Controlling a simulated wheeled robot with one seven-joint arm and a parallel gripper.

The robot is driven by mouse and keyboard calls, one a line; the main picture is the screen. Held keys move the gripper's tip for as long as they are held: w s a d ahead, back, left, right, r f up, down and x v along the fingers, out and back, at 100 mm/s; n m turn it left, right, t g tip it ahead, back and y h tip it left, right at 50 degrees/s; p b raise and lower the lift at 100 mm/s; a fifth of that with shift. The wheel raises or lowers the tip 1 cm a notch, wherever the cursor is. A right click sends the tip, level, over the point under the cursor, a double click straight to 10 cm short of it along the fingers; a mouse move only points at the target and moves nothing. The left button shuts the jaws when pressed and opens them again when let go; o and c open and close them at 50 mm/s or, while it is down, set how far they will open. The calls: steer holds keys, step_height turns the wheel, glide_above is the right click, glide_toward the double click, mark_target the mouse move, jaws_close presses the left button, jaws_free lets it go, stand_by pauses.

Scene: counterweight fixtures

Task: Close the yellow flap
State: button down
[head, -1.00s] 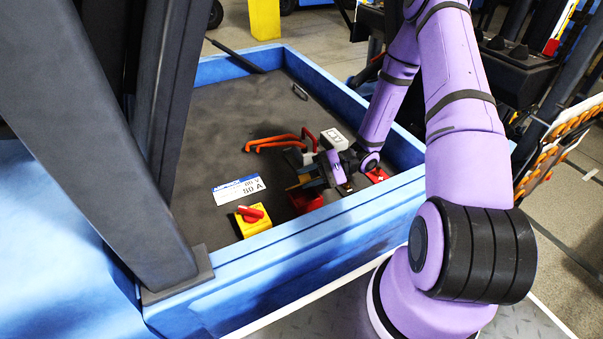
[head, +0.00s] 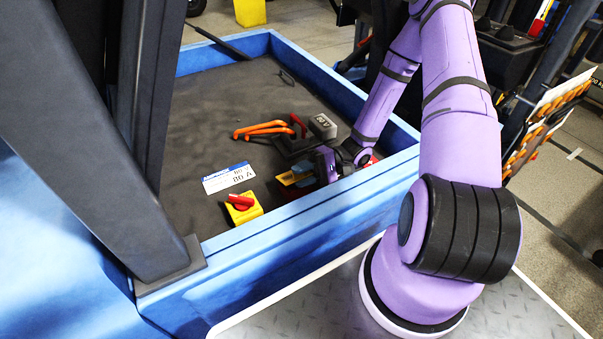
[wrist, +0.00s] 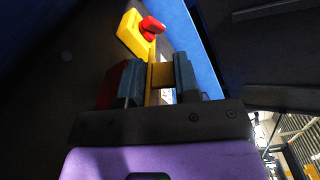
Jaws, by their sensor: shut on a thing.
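The yellow flap (wrist: 163,74) shows as a narrow yellow piece between the two blue-grey fingers of my gripper (wrist: 158,82) in the wrist view. The fingers are shut on it. In the head view a small part of the yellow flap (head: 287,179) shows beside the blue fingertips of my gripper (head: 299,175), low inside the blue-walled bin. My purple wrist hides much of the spot, so the flap's hinge and angle cannot be told. A dark red block (wrist: 114,84) sits left of the fingers in the wrist view.
A yellow box with a red knob (head: 243,207) stands left of my gripper, near the bin's front wall (head: 300,222). A white label (head: 229,178), orange handle (head: 262,129) and grey block (head: 322,126) lie behind. The bin floor at the back left is clear.

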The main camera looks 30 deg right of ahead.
steer(key=shift+w, duration=0.1)
steer(key=c, duration=1)
jaws_free()
steer(key=shift+o, duration=0.2)
